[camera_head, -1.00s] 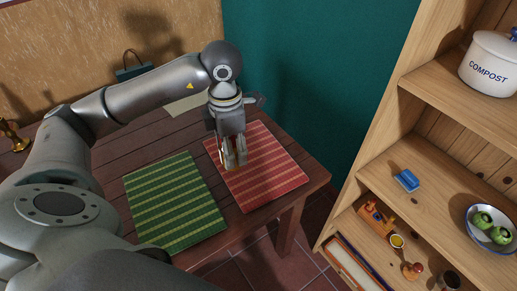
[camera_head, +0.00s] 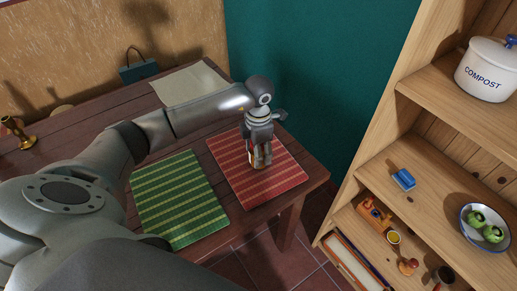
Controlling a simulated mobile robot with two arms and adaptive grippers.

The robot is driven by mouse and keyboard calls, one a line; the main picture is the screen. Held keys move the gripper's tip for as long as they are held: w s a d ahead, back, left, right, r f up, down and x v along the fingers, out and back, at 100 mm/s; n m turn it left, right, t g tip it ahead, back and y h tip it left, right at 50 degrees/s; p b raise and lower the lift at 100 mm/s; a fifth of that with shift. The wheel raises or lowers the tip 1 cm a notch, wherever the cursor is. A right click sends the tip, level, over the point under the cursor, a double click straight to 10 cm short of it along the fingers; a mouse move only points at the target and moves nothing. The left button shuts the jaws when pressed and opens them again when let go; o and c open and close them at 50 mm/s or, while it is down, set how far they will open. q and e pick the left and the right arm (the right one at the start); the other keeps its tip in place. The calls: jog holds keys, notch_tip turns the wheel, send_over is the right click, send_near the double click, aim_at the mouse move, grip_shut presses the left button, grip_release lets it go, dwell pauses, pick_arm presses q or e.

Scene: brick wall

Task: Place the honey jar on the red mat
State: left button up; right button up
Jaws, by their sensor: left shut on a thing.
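My left gripper (camera_head: 259,158) points down over the red striped mat (camera_head: 280,182) on the dark wooden table. It is shut on the honey jar (camera_head: 257,165), which shows only as a small amber-brown bit between and below the fingers. The fingers hide most of the jar. The jar is over the middle of the red mat; I cannot tell whether it touches it. My right gripper is not in view.
A green striped mat (camera_head: 180,200) lies left of the red one. A beige sheet (camera_head: 190,86) lies at the table's back. A brass object (camera_head: 18,131) stands at far left. A wooden shelf (camera_head: 440,125) with a compost pot (camera_head: 487,68) stands to the right, beyond a gap.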

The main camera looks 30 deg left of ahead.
pick_arm(q)
jog(key=shift+f, duration=0.2)
jog(key=o, duration=1.3)
jog(key=shift+o, duration=0.2)
jog(key=shift+r, duration=0.55)
notch_tip(320, 180, up, 11)
jog(key=shift+r+b, duration=0.1)
jog(key=shift+b, duration=0.95)
jog(key=shift+s, duration=0.1)
